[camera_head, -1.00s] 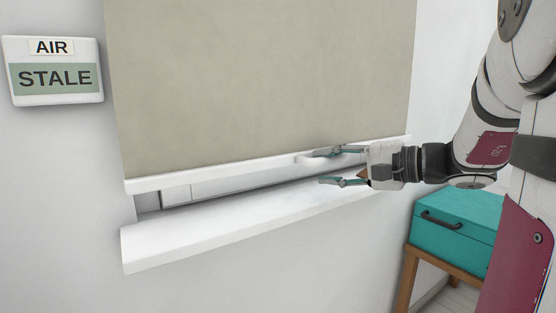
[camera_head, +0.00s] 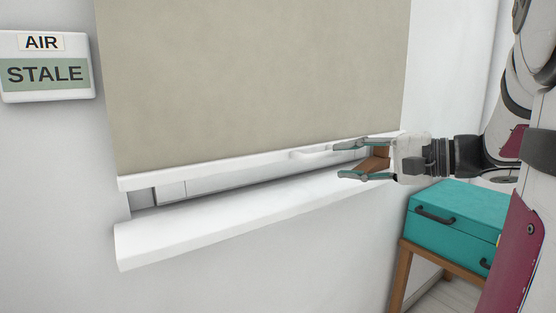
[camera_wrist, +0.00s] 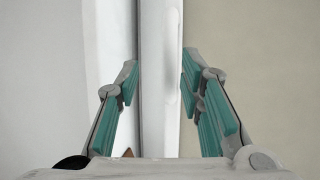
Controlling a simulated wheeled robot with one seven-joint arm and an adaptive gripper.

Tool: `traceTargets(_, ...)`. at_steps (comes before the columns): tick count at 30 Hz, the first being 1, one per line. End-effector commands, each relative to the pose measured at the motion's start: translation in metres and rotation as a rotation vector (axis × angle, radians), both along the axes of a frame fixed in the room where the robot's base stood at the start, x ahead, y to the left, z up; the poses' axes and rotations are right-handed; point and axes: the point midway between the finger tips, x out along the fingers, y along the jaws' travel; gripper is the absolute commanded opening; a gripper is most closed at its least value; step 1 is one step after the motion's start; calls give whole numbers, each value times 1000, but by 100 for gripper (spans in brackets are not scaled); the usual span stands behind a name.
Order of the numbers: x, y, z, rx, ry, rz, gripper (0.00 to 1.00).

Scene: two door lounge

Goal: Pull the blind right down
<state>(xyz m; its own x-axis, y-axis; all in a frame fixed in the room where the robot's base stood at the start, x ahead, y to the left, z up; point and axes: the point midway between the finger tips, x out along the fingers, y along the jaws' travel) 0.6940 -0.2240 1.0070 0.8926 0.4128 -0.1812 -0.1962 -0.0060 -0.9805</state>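The beige blind (camera_head: 250,80) hangs over the window, with a white bottom bar (camera_head: 215,168) and a small white handle (camera_head: 312,152) on the bar. The bar is a little above the white sill (camera_head: 240,215); a narrow strip of window frame (camera_head: 172,191) shows between them. My gripper (camera_head: 342,161) is open and empty, just right of the handle, its fingers apart at about bar height. In the wrist view my open fingers (camera_wrist: 159,75) stand either side of the white bar (camera_wrist: 160,110), with blind fabric (camera_wrist: 255,70) at right. I cannot tell whether they touch it.
A teal case (camera_head: 455,215) with dark handles stands on a wooden stand at lower right, below my arm. A wall sign (camera_head: 46,68) reading "AIR STALE" is at left. A small brown item (camera_head: 376,164) shows by my gripper; I cannot tell what it is.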

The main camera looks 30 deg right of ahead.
Motion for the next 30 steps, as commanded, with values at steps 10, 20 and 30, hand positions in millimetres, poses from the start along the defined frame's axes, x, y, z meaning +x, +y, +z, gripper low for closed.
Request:
traceTargets(10,-50,-24,9,0,2,-2,35)
traceTargets(20,-58,-27,11,0,2,0,35)
traceTargets(30,-57,-27,11,0,2,0,35)
